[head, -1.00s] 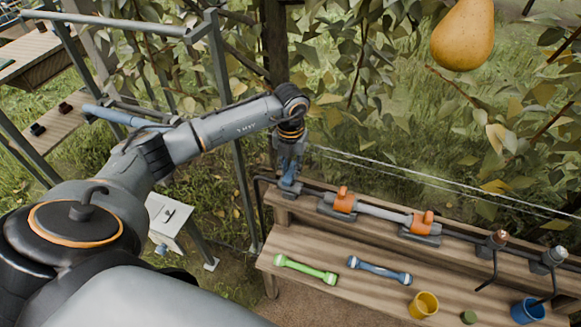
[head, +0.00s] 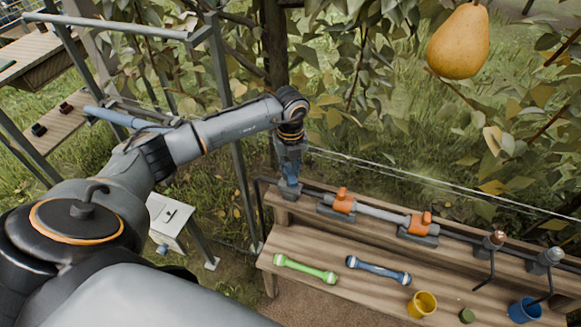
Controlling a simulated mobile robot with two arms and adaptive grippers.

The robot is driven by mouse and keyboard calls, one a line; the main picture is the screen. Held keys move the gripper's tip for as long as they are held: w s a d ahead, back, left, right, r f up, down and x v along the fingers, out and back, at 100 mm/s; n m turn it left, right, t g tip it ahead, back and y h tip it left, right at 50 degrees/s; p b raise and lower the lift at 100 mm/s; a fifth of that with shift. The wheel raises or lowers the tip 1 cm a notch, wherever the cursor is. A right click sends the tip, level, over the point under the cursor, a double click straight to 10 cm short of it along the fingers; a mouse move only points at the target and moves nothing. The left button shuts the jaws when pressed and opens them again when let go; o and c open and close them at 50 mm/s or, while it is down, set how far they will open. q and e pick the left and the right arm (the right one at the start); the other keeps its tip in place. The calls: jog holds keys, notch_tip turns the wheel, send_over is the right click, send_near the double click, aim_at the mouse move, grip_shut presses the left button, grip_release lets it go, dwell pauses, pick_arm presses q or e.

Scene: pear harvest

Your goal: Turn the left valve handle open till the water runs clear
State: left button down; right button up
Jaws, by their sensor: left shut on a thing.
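My left gripper (head: 290,172) points down at the left end of the pipe rail on the wooden bench. It is shut on a small blue piece there, the left valve handle (head: 289,189), which its fingers mostly hide. How far the handle is turned cannot be told. Two orange fittings (head: 343,195) (head: 421,220) sit further right along the grey pipe (head: 382,212). At the right end are a copper-topped spout (head: 497,239) and a grey-topped spout (head: 551,257). I cannot make out any running water. My right gripper is not in view.
A green bar (head: 305,269) and a blue bar (head: 378,270) lie on the bench (head: 330,244). A yellow cup (head: 422,304), a small green piece (head: 467,315) and a blue cup (head: 524,311) stand at right. A pear (head: 458,41) hangs above. Metal posts (head: 232,140) stand left.

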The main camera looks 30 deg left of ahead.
aim_at(290, 172)
pick_arm(q)
jog(key=n+p, duration=0.1)
jog(key=n, duration=0.4)
jog(key=shift+r+n+p, duration=0.15)
jog(key=shift+n+p, duration=0.15)
jog(key=shift+p, duration=0.1)
jog(key=n+p, duration=0.1)
jog(key=n, duration=0.4)
jog(key=shift+p, duration=0.4)
jog(key=shift+n, duration=0.3)
jog(key=c, duration=1.2)
grip_release()
notch_tip(290, 172, up, 12)
